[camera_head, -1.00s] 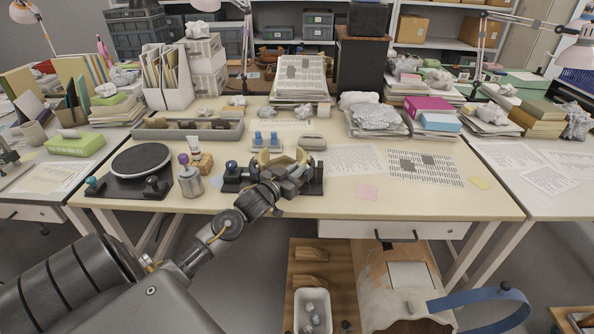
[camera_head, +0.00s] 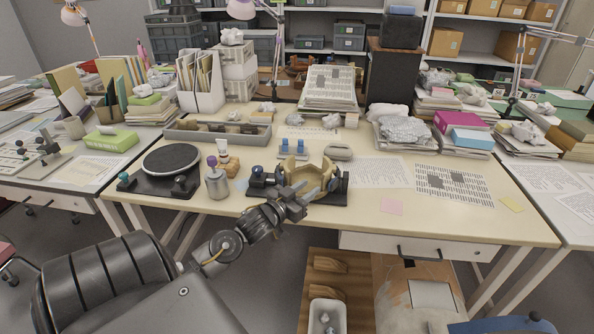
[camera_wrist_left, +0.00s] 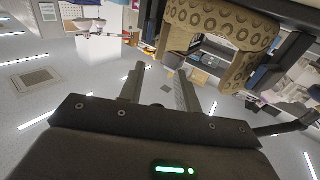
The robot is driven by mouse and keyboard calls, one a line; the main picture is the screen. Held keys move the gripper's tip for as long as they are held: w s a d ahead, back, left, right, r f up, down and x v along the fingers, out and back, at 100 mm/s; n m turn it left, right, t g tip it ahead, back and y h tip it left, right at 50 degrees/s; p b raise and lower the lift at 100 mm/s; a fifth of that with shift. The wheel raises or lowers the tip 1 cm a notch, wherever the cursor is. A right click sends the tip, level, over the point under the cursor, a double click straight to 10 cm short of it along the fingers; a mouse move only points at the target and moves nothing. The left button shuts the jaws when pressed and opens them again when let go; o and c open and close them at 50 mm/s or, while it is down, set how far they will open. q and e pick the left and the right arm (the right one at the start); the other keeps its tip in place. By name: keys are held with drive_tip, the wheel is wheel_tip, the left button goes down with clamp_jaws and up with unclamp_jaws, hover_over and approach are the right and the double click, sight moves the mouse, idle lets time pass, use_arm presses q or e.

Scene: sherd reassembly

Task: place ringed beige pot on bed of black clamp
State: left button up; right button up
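The ringed beige pot (camera_head: 322,174) is a broken, curved vessel piece. It sits between the jaws of the black clamp (camera_head: 338,197) near the table's front edge; the gripper partly hides how it rests on the bed. In the left wrist view the pot (camera_wrist_left: 222,24), with rows of stamped rings, is at the top beside dark clamp parts with blue. My left gripper (camera_head: 295,194) is in front of the pot. In the wrist view its two fingers (camera_wrist_left: 158,84) are apart with nothing between them, and a gap shows between them and the pot. My right gripper is not in view.
Left of the clamp stand a grey bottle with a purple top (camera_head: 216,182) and a black turntable (camera_head: 172,160). Behind are blue blocks (camera_head: 287,145) and a long grey tray (camera_head: 217,134). Printed sheets (camera_head: 378,172) lie flat on the right, where the table is mostly clear.

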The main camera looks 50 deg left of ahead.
use_arm(q)
drive_tip(key=shift+s+d, duration=0.1)
drive_tip(key=shift+s, duration=2.3)
